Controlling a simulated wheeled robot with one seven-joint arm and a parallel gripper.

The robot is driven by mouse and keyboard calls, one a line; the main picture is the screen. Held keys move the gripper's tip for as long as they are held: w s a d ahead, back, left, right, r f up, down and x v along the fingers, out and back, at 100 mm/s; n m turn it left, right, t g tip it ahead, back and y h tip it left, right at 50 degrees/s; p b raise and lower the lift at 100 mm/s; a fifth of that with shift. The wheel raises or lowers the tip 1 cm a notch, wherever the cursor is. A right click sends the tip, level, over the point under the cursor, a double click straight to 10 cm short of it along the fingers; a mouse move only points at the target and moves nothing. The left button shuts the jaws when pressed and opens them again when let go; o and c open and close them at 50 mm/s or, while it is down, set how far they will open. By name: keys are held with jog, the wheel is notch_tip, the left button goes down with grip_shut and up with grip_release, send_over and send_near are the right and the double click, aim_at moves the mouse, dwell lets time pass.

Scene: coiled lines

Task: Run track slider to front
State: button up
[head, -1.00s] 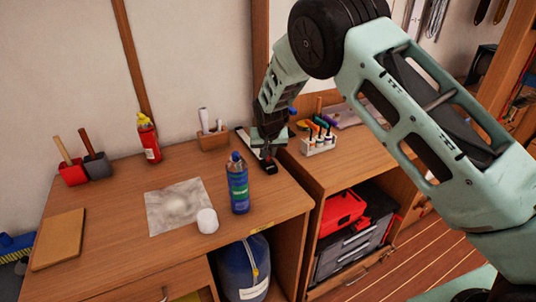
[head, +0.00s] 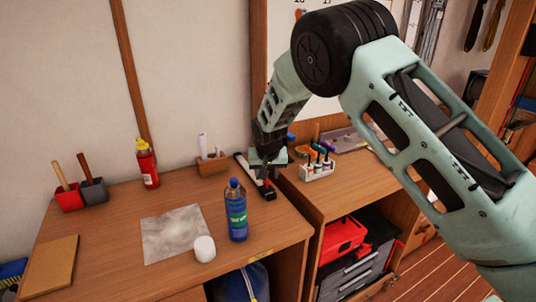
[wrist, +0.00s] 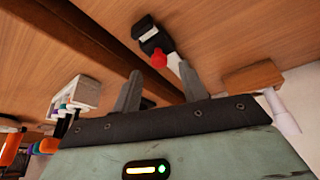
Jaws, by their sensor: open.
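The black slider track (head: 242,165) lies on the wooden desk near its right edge, running from the back toward the front. My gripper (head: 268,163) is over the track, slightly behind the knob in the head view. In the wrist view, the two fingers of my gripper (wrist: 161,72) are open and empty. The red knob (wrist: 172,62) appears between and just beyond the fingertips, beside a black block and a pale piece. I cannot tell whether a finger touches it.
A blue bottle (head: 236,212) stands just left of the track's front, with a white round container (head: 204,248) beside it. A wooden holder (head: 212,163) is left of the track. A white rack (head: 317,170) stands to the right. The desk's left half has free room.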

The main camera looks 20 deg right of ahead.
jog(key=b+v, duration=0.2)
jog(key=v, duration=1.2)
jog(key=shift+r, duration=0.25)
jog(key=shift+s, duration=0.1)
jog(key=s+a+n+g+y, duration=0.1)
jog(key=s+a+n+g, duration=0.2)
jog(key=s, duration=0.8)
jog(key=s+a+n+y, duration=0.15)
jog(key=s+a, duration=0.25)
jog(key=s, duration=0.7)
jog(key=s+d+f+n, duration=0.1)
jog(key=s+n, duration=0.1)
jog(key=s, duration=0.7)
jog(key=s+d+f+n+g+h, duration=0.1)
jog(key=s+f+n, duration=0.1)
jog(key=s, duration=0.7)
jog(key=shift+s+n+g, duration=0.3)
jog(key=shift+s+n, duration=0.1)
jog(key=shift+n, duration=0.35)
